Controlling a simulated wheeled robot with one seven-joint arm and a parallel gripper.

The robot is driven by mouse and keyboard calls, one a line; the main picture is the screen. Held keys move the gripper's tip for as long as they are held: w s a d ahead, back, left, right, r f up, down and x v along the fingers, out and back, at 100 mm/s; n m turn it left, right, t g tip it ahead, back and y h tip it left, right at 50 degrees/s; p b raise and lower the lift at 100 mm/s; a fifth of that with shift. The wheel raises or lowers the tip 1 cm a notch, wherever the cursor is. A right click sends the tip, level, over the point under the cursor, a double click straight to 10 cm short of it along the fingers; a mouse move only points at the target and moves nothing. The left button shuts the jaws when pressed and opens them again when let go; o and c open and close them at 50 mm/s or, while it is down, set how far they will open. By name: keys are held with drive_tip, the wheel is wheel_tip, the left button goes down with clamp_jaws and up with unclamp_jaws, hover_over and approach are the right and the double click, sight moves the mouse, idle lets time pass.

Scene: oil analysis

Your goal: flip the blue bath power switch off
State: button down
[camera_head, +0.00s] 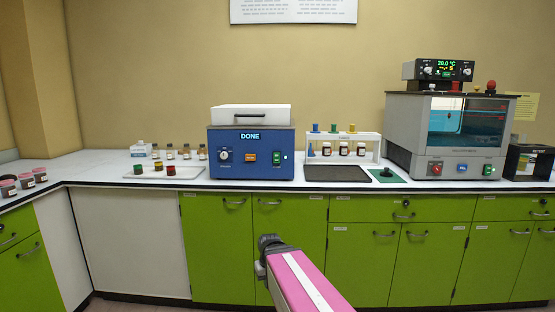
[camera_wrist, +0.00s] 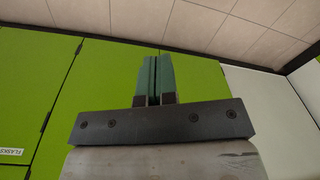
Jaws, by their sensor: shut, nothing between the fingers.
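The blue bath (camera_head: 251,154) is a blue box with a white lid, standing on the counter left of centre in the head view. Its display reads DONE. Its front carries a round knob (camera_head: 224,156), an orange button (camera_head: 250,157) and a green, lit power switch (camera_head: 277,158) at the right, with a small green light beside it. My gripper (camera_wrist: 153,62) shows in the wrist view with its two green fingers shut together and nothing between them. It is in front of the green cabinet doors, away from the switch. The fingers cannot be made out in the head view.
A grey bath (camera_head: 437,145) with red, blue and green front controls stands at the right. A white rack (camera_head: 343,137) with bottles and a dark mat stand between the two. A tray (camera_head: 165,172) with jars lies left of the blue bath. The counter's front edge is above green cabinets (camera_head: 290,240).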

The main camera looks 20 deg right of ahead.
sight(278, 157)
drive_tip(key=w+d+r+n+t+y, duration=0.1)
drive_tip(key=w+d+r+n, duration=0.2)
drive_tip(key=w+r, duration=0.6)
drive_tip(key=w+d+r+n+t, duration=0.25)
drive_tip(key=w+d+r, duration=0.2)
drive_tip(key=r, duration=0.95)
drive_tip(key=w+d+r+n+t+y, duration=0.1)
drive_tip(key=w+d+r+n, duration=0.15)
drive_tip(key=w+r, duration=0.7)
drive_tip(key=d+r+n, duration=0.1)
drive_tip(key=r+n, duration=0.1)
drive_tip(key=r, duration=0.6)
drive_tip(key=d+r+n+t, duration=0.1)
drive_tip(key=d+r+n, duration=0.1)
drive_tip(key=r, duration=0.6)
drive_tip(key=shift+w+d, duration=0.15)
drive_tip(key=shift+d, duration=0.1)
drive_tip(key=w+f, duration=0.9)
drive_tip(key=shift+a, duration=0.35)
